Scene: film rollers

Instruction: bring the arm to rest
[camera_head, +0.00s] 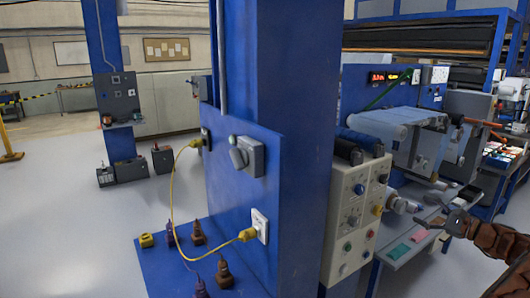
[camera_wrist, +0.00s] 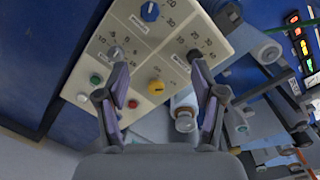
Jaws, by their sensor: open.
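My gripper (camera_head: 432,218) is at the right of the head view, at the end of my brown-orange arm (camera_head: 497,238). It is in front of the film roller machine, near the beige control panel (camera_head: 354,218). In the wrist view my gripper (camera_wrist: 160,75) has its two fingers spread apart with nothing held between them. Beyond them the control panel (camera_wrist: 150,50) shows blue, black and yellow knobs and green and red buttons. No contact between the fingers and the panel is visible.
A blue column (camera_head: 300,120) with a yellow cable (camera_head: 172,205) plugged in stands at the middle. A machine table (camera_head: 402,255) with coloured cards lies below the gripper. Film rollers (camera_head: 385,122) are behind. Open floor (camera_head: 60,200) is at left.

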